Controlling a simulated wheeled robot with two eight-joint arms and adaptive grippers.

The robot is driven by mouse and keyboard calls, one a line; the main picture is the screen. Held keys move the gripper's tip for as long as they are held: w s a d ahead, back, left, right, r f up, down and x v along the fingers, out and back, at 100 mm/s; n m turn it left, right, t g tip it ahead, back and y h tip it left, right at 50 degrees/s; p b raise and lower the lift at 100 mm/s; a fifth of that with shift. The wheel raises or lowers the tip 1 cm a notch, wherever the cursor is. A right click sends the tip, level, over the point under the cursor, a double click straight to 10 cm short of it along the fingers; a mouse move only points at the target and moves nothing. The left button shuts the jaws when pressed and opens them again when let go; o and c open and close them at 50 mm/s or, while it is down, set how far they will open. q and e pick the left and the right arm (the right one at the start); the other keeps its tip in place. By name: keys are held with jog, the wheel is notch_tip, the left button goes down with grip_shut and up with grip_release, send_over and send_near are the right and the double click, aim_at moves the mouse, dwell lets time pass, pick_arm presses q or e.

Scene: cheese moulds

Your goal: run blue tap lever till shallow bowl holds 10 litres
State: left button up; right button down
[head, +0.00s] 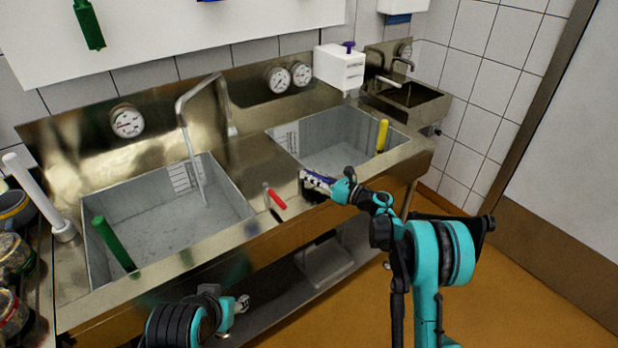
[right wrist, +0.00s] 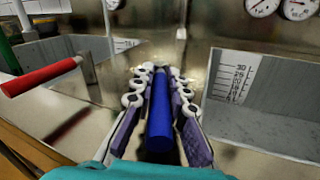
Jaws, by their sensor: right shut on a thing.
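The blue tap lever (right wrist: 160,112) lies between the fingers of my right gripper (right wrist: 160,80), which is shut on it. In the head view this gripper (head: 308,182) is at the sink's front deck, mostly hiding the lever. The spout (head: 181,108) hangs over the left bowl (head: 235,208), and a thin, pale stream seems to fall from it. The left bowl has a scale plate (head: 184,178) too small to read. The right bowl (head: 345,150) also has a scale (right wrist: 236,78). I cannot tell the water level or which bowl is shallower. My left gripper (head: 242,303) is low before the sink, its fingers unclear.
A red lever (head: 277,199) is left of my right gripper. A green pipe (head: 114,244) stands in the left bowl, a yellow one (head: 382,136) in the right. Dials (head: 127,121) are on the backsplash. Jars (head: 12,258) crowd the left edge. The floor at right is clear.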

jog(key=shift+w, duration=0.1)
jog(key=c, duration=1.5)
grip_release()
jog(key=v, duration=1.2)
jog(key=shift+w+d, duration=0.1)
jog(key=shift+c, duration=0.3)
